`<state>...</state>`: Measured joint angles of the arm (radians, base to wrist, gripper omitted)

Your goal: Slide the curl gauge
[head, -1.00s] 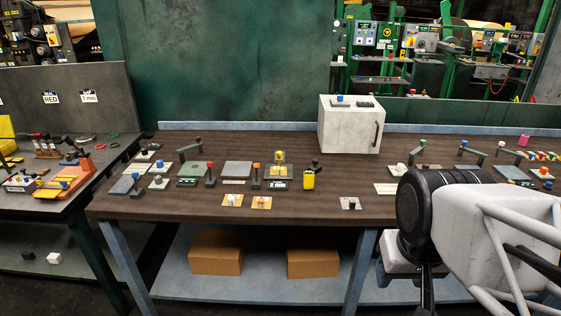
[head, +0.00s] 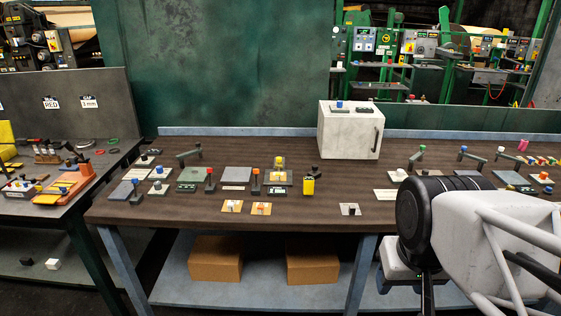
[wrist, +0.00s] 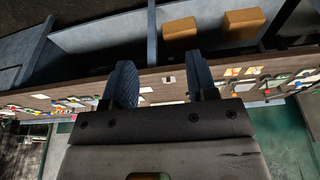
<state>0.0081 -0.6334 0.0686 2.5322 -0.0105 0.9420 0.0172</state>
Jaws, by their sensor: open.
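I cannot tell which device is the curl gauge; no readable label names it. In that view the bench shows beyond and between the fingers. In the head view my arm covers the bench's right front part.
A white cabinet (head: 348,132) stands at the back of the bench. Levers, coloured knobs and a yellow device (head: 308,186) stand left of centre. More levers (head: 474,159) stand at the right. Cardboard boxes (head: 215,262) lie on the lower shelf. A side bench (head: 50,212) stands left.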

